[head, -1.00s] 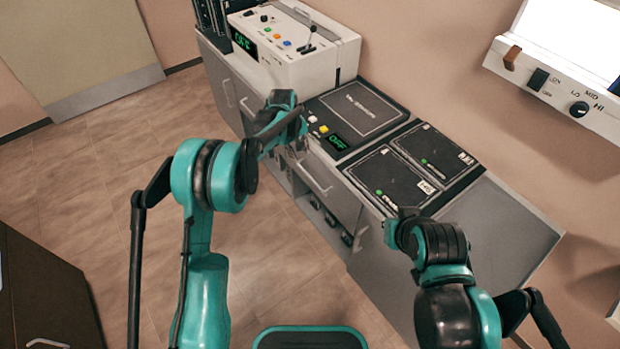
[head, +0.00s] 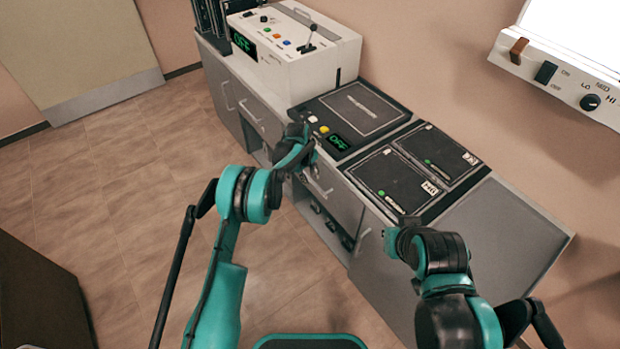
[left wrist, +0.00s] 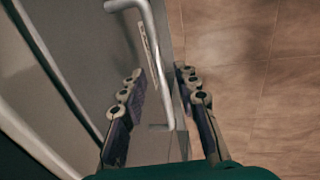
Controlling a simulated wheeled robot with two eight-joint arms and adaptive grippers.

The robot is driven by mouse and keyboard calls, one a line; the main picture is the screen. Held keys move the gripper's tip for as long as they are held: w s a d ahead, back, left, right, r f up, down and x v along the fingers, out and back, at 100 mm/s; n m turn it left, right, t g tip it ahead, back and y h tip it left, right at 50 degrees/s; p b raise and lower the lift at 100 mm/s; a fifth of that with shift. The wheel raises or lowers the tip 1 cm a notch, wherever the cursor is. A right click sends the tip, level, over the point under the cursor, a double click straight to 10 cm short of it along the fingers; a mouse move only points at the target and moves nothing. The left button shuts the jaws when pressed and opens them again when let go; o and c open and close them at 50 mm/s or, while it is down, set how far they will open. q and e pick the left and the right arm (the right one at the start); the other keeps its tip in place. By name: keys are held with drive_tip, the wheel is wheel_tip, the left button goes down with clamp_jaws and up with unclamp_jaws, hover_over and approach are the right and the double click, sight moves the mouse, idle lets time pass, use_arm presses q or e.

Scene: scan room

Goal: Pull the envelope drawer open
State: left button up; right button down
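The drawer (head: 342,207) in the grey counter front, below the OFF panel, looks shut; I take it as the envelope drawer. Its bar handle (head: 322,190) is partly hidden by my left gripper (head: 306,168) in the head view. In the left wrist view, the silver handle (left wrist: 160,58) runs between the fingers of my left gripper (left wrist: 160,88). The fingers are apart, one on each side of the bar, with a visible gap. A label (left wrist: 148,48) on the drawer front is unreadable. My right gripper's fingers cannot be made out at the end of the right arm.
A white console (head: 300,55) and black panels (head: 395,180) stand on the counter. An open shelf (head: 325,222) with dark items lies below the drawer. The floor (head: 130,200) before the counter is clear; a dark cabinet (head: 40,300) stands at lower left.

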use_arm(q)
clamp_jaws()
drive_tip(key=shift+s+a, duration=0.1)
